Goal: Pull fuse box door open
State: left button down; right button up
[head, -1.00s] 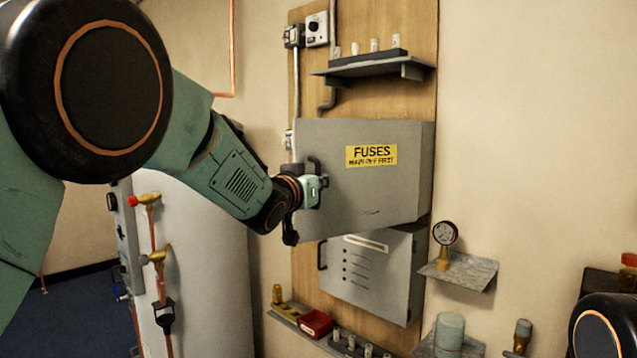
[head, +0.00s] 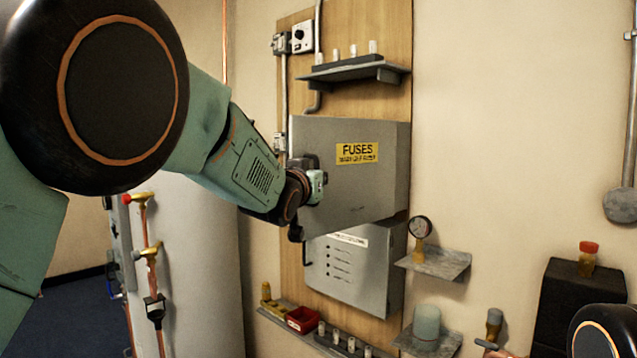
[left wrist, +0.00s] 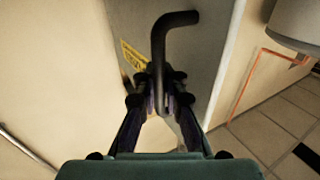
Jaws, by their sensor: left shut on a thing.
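The grey fuse box (head: 350,195) hangs on a wooden board, with a yellow "FUSES" label (head: 357,153) on its front door. My left gripper (head: 316,186) is at the left side of the door. In the left wrist view, its fingers (left wrist: 160,88) are closed around the dark bent door handle (left wrist: 176,20); the grey door face (left wrist: 203,60) lies behind it. In the head view the gripper hides most of the handle. I cannot tell whether the door stands slightly ajar.
A second grey box (head: 350,275) sits just below the fuse box. A small shelf (head: 355,70) is above it. A pressure gauge (head: 420,228) on a bracket is at right. A white cylinder tank (head: 200,270) stands at left.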

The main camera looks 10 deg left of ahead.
pick_arm(q)
jog(key=shift+s+d+f, duration=0.2)
jog(key=shift+d+f, duration=0.05)
jog(key=shift+f, duration=0.05)
pick_arm(e)
jog(key=shift+s+d+f, duration=0.2)
jog(key=shift+s+d, duration=0.1)
jog(key=shift+d, duration=0.05)
pick_arm(q)
jog(key=shift+a+f, duration=0.1)
jog(key=shift+a, duration=0.05)
pick_arm(e)
jog(key=shift+a, duration=0.1)
pick_arm(q)
jog(key=c, duration=1.9)
grip_release()
jog(key=shift+o, duration=0.8)
jog(key=shift+s+a+r, duration=0.2)
jog(key=shift+r, duration=0.1)
pick_arm(e)
jog(key=shift+a+r, duration=0.1)
jog(key=shift+a, duration=0.1)
